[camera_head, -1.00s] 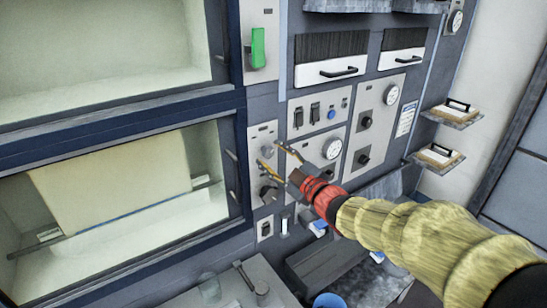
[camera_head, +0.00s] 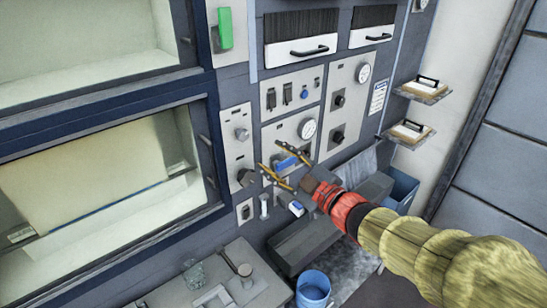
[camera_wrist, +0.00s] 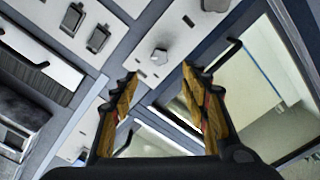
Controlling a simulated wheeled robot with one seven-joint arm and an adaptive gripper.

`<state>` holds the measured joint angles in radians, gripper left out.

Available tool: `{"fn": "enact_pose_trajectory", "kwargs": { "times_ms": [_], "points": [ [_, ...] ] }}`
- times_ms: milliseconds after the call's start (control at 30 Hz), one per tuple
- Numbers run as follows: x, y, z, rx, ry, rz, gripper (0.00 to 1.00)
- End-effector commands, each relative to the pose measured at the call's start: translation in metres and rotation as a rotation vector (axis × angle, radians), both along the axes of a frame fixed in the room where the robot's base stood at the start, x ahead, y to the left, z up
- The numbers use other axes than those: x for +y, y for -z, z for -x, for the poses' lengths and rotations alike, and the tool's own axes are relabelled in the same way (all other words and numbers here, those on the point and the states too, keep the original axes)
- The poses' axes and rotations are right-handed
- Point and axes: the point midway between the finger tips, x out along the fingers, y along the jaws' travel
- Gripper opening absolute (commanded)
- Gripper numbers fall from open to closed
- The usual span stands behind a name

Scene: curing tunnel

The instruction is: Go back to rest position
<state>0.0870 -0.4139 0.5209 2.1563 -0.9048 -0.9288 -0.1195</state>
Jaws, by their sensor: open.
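My gripper (camera_head: 271,161) is open and empty in the head view, its two yellow fingers spread in front of the control panel. It hangs in the air to the right of the lower knob (camera_head: 245,177) and looks apart from it. The wrist view also shows my gripper (camera_wrist: 158,72) with its fingers parted and nothing between them. Past the fingertips there is a light panel with a knob (camera_wrist: 158,56). A blue-handled part (camera_head: 287,163) shows just behind the upper finger.
A tunnel chamber with a pale sheet (camera_head: 95,190) fills the left. A counter (camera_head: 205,270) and a blue bucket (camera_head: 313,289) are below. Two small shelves (camera_head: 408,137) stick out at the right, with a blue bin (camera_head: 402,188) under them. Grey wall lies further right.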

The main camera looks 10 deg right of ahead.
Motion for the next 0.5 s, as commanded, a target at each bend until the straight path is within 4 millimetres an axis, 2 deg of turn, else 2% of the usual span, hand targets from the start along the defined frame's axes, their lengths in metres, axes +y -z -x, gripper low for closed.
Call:
{"fn": "enact_pose_trajectory", "kwargs": {
  "times_ms": [167,267,367,400,500],
  "points": [
    [-0.002,0.003,-0.001,0.011,0.008,0.001,0.46],
    [-0.014,0.017,-0.008,0.064,0.061,0.021,0.46],
    [-0.043,0.049,-0.017,0.178,0.181,0.035,0.46],
    [-0.058,0.063,-0.019,0.236,0.244,0.038,0.46],
    [-0.099,0.094,-0.012,0.380,0.408,0.035,0.46]
  ]
}}
